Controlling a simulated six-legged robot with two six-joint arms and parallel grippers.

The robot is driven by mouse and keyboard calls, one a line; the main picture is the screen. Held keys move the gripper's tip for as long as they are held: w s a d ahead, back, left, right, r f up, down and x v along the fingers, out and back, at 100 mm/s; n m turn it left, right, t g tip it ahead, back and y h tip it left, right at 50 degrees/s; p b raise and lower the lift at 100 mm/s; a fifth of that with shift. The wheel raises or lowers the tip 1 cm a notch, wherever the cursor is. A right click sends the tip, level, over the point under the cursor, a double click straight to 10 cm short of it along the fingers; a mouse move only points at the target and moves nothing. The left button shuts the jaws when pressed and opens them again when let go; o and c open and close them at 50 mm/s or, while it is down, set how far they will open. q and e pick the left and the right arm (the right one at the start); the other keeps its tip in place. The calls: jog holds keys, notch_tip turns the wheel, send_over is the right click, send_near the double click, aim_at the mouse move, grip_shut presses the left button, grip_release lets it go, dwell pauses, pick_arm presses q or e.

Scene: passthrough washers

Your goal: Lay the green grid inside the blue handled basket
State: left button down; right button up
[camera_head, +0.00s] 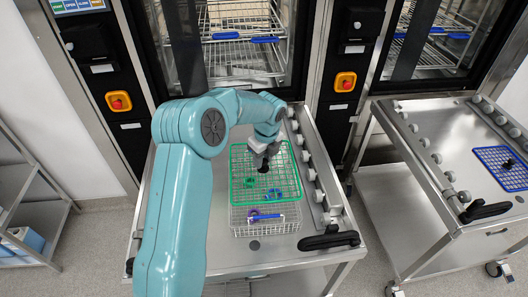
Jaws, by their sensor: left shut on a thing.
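The green grid (285,182) is a flat mesh frame in the middle of the view, over the far part of a wire basket. The wire basket (285,227) stands on the steel cart and has a blue handle (266,217) near its front. My left gripper (264,167) comes down on the grid from above and is shut on it; its fingertips are small and dark here. I cannot tell whether the grid touches the basket. A green ring-like item (251,194) and a purple item (254,215) show at the basket. My right gripper is out of view.
The steel cart (220,240) has rollers along its right side and a black handle (329,238). A second cart (430,120) at the right holds a blue grid (503,167). Washers with racks stand behind. A shelf (30,200) is at the left.

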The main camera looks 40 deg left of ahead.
aim_at(263, 170)
pick_arm(q)
jog(key=shift+s+a+f+b, duration=0.1)
jog(key=shift+s+f+b, duration=0.1)
jog(key=shift+f+b, duration=0.15)
notch_tip(263, 170, down, 6)
jog(key=b, duration=0.5)
jog(key=shift+f, duration=0.25)
jog(key=shift+w+f+b, duration=0.1)
jog(key=shift+f+b, duration=0.3)
jog(key=shift+f, duration=0.1)
jog(key=shift+r, duration=0.1)
dwell(0.3)
